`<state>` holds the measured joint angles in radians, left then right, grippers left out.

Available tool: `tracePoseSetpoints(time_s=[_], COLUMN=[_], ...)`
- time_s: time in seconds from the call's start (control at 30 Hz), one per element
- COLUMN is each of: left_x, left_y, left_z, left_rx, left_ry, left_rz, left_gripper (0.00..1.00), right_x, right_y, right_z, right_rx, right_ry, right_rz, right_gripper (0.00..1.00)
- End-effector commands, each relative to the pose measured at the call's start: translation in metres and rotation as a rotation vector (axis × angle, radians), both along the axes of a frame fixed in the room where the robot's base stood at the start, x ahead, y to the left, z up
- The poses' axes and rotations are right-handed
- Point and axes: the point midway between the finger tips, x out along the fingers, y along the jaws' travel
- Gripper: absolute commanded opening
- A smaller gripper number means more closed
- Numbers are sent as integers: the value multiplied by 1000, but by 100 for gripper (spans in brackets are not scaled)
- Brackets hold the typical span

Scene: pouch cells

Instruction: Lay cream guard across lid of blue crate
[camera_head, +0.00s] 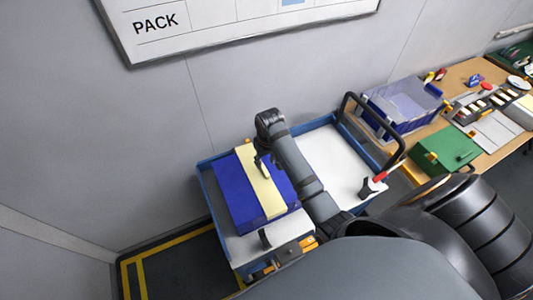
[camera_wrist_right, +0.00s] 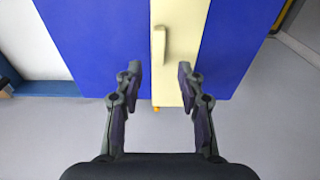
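The blue crate (camera_head: 231,187) sits on the left part of a cart, its flat blue lid facing up; the lid also shows in the right wrist view (camera_wrist_right: 95,45). The cream guard (camera_head: 272,205) lies across the lid as a long strip, reaching its near edge. In the right wrist view the guard (camera_wrist_right: 182,20) has a small raised cream grip (camera_wrist_right: 158,45). My right gripper (camera_wrist_right: 158,78) is open and empty, its fingers spread to either side of the strip, with the grip ahead of the fingertips. Its fingers (camera_head: 262,165) are partly hidden by the wrist in the head view. My left gripper is not in view.
A workbench (camera_head: 455,80) at the right holds a blue bin (camera_head: 385,118), a green box (camera_head: 440,150) and small parts. A grey wall stands behind.

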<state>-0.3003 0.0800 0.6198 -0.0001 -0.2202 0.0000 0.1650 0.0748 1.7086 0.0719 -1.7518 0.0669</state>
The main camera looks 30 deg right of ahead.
Motion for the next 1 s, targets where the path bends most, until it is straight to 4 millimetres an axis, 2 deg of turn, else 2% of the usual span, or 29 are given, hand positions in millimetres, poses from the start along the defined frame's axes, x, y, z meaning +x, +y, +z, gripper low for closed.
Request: tracePoseSetpoints(time_s=[0.2, 0.33, 0.5, 1.0], left_x=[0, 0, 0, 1], left_y=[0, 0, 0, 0], left_z=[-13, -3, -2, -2], left_rx=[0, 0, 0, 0], left_ry=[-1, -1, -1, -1], left_rz=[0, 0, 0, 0], left_gripper=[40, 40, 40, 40], right_x=[-5, -9, -10, -10], right_y=[0, 0, 0, 0], right_z=[52, 76, 83, 82], right_rx=[-1, -1, -1, -1], right_ry=[-5, -1, 0, 1], right_rz=[1, 0, 0, 0], right_gripper=[39, 39, 39, 39])
